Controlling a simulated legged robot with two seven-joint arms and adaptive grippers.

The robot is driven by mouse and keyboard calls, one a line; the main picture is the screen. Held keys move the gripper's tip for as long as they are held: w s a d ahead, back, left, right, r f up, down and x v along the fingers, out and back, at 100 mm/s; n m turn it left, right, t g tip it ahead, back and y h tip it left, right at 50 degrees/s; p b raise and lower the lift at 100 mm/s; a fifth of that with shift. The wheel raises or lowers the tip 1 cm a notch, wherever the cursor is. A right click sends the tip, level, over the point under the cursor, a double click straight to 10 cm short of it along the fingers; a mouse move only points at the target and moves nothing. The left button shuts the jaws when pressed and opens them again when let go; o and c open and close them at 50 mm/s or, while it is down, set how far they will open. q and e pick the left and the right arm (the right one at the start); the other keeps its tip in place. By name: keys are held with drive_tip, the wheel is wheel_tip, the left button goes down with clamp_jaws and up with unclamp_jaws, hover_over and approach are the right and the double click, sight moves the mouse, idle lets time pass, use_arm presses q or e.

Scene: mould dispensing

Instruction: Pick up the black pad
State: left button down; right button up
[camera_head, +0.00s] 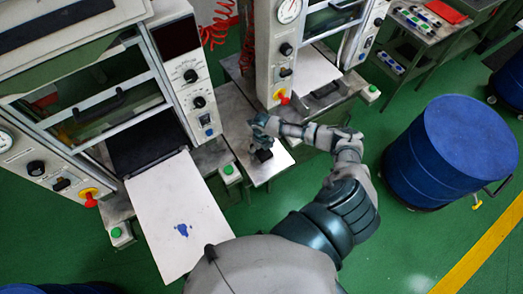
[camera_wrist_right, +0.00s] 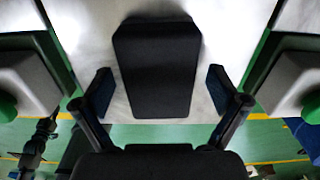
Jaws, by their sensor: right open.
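The black pad (camera_wrist_right: 156,65) lies on a light metal surface in the right wrist view, its near end by the edge. My right gripper (camera_wrist_right: 160,88) is open, with one finger on each side of the pad and a gap on both sides. In the head view the pad (camera_head: 264,155) is a small dark patch partly hidden by my right gripper (camera_head: 257,144), which is over the metal table (camera_head: 265,172) between the two machines. Whether the fingers touch the table is unclear. My left gripper is out of view.
A press machine (camera_head: 180,70) with a white board (camera_head: 165,210) bearing a blue blob stands at left. Another machine (camera_head: 265,50) stands behind the table. Green buttons (camera_head: 228,170) flank the table. A blue drum (camera_head: 450,150) stands at right on green floor.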

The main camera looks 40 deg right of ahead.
sight(262, 151)
drive_tip(key=shift+f, duration=0.25)
drive_tip(key=c, duration=1.3)
drive_tip(key=shift+o, duration=0.2)
drive_tip(key=shift+r, duration=0.1)
drive_tip(key=shift+w+r, duration=0.1)
drive_tip(key=shift+r, duration=0.4)
wheel_tip(262, 151, up, 2)
drive_tip(key=shift+b, duration=0.35)
drive_tip(key=shift+s+a+r, duration=0.2)
drive_tip(key=shift+s, duration=0.45)
drive_tip(key=s+a, duration=0.3)
drive_tip(key=s, duration=0.3)
drive_tip(key=s+a+r+b, duration=0.1)
drive_tip(key=s+a, duration=0.2)
drive_tip(key=s, duration=0.4)
drive_tip(key=shift+s+r, duration=0.25)
drive_tip(key=shift+r, duration=0.05)
